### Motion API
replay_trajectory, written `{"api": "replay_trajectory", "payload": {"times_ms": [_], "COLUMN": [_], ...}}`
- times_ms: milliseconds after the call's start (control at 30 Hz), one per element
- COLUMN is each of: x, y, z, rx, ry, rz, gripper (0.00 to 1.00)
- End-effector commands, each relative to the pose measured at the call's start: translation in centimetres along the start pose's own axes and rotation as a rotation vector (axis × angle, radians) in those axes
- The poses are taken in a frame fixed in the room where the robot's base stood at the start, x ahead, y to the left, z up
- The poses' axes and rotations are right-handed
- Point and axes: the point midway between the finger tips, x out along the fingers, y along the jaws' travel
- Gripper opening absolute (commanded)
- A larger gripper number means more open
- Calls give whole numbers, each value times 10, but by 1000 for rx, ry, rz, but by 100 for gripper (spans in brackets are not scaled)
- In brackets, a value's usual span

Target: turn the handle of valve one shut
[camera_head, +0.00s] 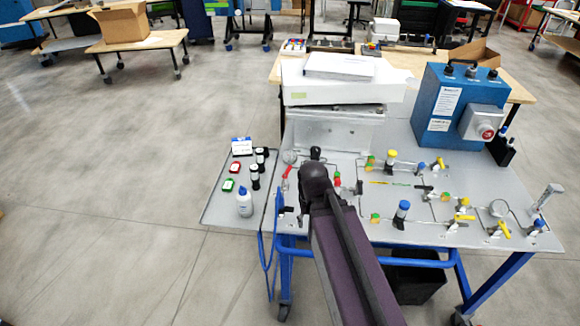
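The panel (400,222) is a grey tabletop carrying thin tubing and several small valves and fittings. No label legible here tells me which valve is valve one. A red handle (287,172) stands at the panel's left side, just left of my arm. A red-and-green fitting (337,181) is just right of it. Yellow handles (504,230) and (464,217) sit at the right front. My dark arm reaches over the left part of the panel and hides what is beneath. My gripper is mostly hidden at its end; I cannot tell its opening or any contact.
A blue box with a red button (452,105) stands at the back right. A white case (340,83) is at the back. A side shelf (218,212) at left holds a white bottle (244,203) and dark vials (255,175). Open floor (120,200) lies left.

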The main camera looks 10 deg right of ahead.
Motion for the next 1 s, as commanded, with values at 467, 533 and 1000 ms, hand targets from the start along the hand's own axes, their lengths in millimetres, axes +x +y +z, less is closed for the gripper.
{"api": "replay_trajectory", "payload": {"times_ms": [467,533,1000], "x": [-43,-53,-100], "y": [-6,-6,-7], "z": [-114,-142,-282], "rx": [185,236,516], "ry": [0,0,0], "rz": [0,0,-1], "gripper": [57,57,57]}}
